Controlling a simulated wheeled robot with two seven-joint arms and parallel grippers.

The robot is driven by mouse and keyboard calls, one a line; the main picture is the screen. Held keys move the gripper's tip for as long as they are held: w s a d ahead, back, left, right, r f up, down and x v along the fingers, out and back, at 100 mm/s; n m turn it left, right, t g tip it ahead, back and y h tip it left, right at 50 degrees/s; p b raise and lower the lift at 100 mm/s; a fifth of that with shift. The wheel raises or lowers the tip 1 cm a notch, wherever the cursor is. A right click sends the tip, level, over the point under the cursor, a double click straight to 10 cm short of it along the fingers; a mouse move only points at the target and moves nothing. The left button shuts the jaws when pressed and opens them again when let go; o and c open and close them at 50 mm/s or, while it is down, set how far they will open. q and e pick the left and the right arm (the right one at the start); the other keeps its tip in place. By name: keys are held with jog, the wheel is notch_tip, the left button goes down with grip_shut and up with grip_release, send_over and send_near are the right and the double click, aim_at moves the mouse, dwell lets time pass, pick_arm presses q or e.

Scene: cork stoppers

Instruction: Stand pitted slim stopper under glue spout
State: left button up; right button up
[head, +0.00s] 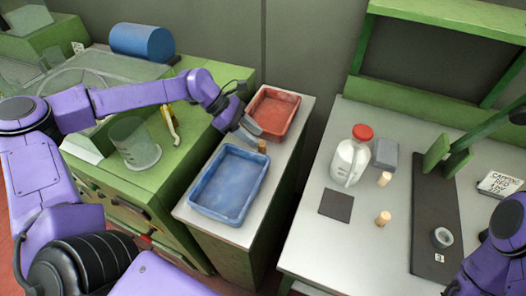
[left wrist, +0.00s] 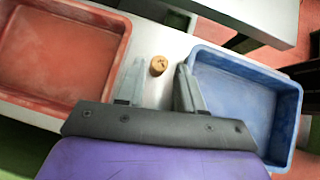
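A slim cork stopper (head: 262,146) stands upright on the grey-topped counter between the red and blue trays. In the left wrist view, dark marks show on the top of this stopper (left wrist: 158,66). My left gripper (head: 252,136) is open, its fingers pointing at the stopper; in the left wrist view the stopper shows between the fingertips (left wrist: 160,72), with a gap on both sides. Two more pale stoppers, one farther back (head: 384,178) and one nearer (head: 383,217), stand on the right table. I cannot make out a glue spout for certain. My right gripper is out of view.
The red tray (head: 291,101) and blue tray (head: 197,205) flank the stopper closely. The right table holds a red-capped jug (head: 350,160), a grey block (head: 384,153), a dark square mat (head: 335,205), and a dark board (head: 428,220) with a green fixture (head: 437,153).

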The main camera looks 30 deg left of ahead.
aim_at(262, 144)
pick_arm(q)
jog(key=x, duration=0.1)
jog(key=b+x, duration=0.1)
jog(key=x, duration=0.3)
jog(key=shift+s+a+f+b, duration=0.1)
jog(key=shift+a+f+b, duration=0.25)
jog(key=shift+f+b, duration=0.05)
jog(key=shift+d+f, duration=0.1)
jog(key=shift+d, duration=0.1)
grip_shut()
